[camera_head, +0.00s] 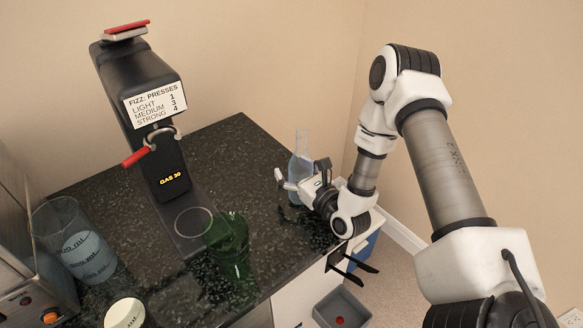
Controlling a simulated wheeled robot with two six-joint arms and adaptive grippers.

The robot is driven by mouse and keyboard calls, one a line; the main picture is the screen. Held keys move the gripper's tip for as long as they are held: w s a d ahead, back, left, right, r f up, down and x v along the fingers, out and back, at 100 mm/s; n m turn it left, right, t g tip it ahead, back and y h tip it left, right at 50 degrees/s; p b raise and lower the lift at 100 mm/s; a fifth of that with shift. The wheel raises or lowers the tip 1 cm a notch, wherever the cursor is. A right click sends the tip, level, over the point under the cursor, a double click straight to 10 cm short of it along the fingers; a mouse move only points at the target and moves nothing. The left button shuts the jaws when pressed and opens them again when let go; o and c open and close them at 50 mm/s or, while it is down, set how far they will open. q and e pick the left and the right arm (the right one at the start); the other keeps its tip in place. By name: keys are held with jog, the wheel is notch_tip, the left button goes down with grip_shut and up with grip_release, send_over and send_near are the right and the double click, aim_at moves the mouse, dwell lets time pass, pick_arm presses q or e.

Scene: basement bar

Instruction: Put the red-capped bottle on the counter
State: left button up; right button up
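A clear bluish bottle (301,156) stands upright at the back right of the dark counter (262,165); I see no red cap on it. My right gripper (303,177) is at this bottle, with its fingers on either side of the lower body. I cannot tell whether the fingers touch it. A small round red spot (340,321) shows inside a grey bin (324,318) below the counter's right edge; whether it is a bottle's cap is unclear. My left gripper is not in view.
A black fizz machine (139,80) with a red lever (134,158) stands at the back left. A green glass (230,246) and a clear jug (63,222) are on the counter. Black prongs (352,264) stick out beside the right edge. The counter's back middle is clear.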

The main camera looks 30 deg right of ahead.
jog(key=shift+s+r, duration=0.1)
jog(key=shift+r, duration=0.1)
jog(key=shift+r+p, duration=0.25)
jog(key=shift+p, duration=0.2)
jog(key=s, duration=0.3)
jog(key=s+p, duration=0.1)
jog(key=s, duration=0.7)
jog(key=shift+d+f, duration=0.15)
jog(key=shift+d, duration=0.25)
jog(key=shift+s, duration=0.5)
jog(key=shift+a, duration=0.1)
